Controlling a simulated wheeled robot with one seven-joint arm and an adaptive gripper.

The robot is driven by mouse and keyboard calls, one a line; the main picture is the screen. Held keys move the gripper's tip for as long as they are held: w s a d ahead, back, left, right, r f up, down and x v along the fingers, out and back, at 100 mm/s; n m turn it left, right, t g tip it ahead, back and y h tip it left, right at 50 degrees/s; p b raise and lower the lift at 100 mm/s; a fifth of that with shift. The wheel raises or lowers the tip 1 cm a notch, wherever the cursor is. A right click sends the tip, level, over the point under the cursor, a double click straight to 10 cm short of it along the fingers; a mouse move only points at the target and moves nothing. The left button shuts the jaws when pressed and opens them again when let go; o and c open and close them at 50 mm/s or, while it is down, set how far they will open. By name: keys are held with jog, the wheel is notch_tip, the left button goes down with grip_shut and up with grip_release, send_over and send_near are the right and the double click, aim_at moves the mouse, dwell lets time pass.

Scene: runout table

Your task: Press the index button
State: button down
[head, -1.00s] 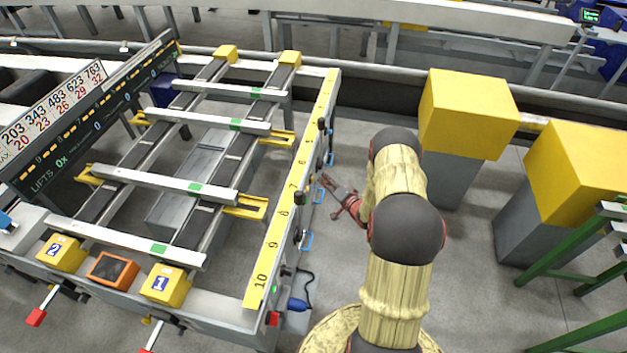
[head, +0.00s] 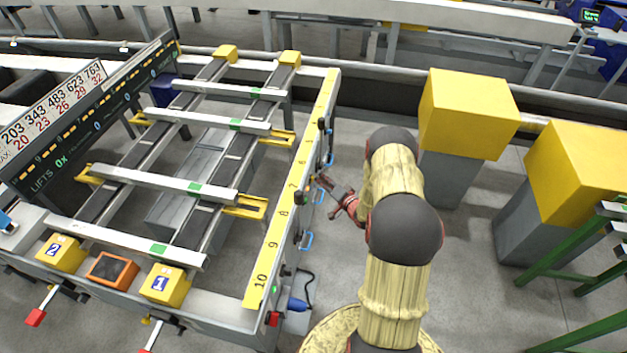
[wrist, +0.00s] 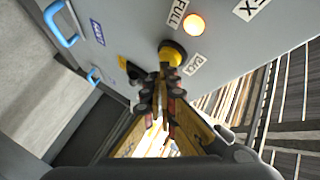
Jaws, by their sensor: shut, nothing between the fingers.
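My gripper (head: 324,181) is shut and empty, at the right side panel of the runout table (head: 285,205) in the head view. In the wrist view its fingertips (wrist: 161,80) are just below a dark round button with a yellow ring (wrist: 173,52); I cannot tell whether they touch it. A small label (wrist: 194,64) beside this button is hard to read. A lit orange lamp (wrist: 194,24) sits above it near a label reading FULL (wrist: 178,13). A cut-off label ending in EX (wrist: 250,8) is at the top right; no button shows beside it.
Blue handles (wrist: 62,22) stick out of the panel at the left of the wrist view. A yellow-topped grey block (head: 468,113) stands right of my arm, with another (head: 580,175) further right.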

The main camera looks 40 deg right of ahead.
jog(key=shift+w+a, duration=0.3)
jog(key=shift+w, duration=0.05)
dwell(0.5)
dwell(0.3)
jog(key=shift+s+d, duration=0.6)
jog(key=shift+s, duration=0.1)
jog(key=shift+s+d, duration=0.1)
jog(key=s+d, duration=0.3)
jog(key=shift+s, duration=0.3)
dwell(0.9)
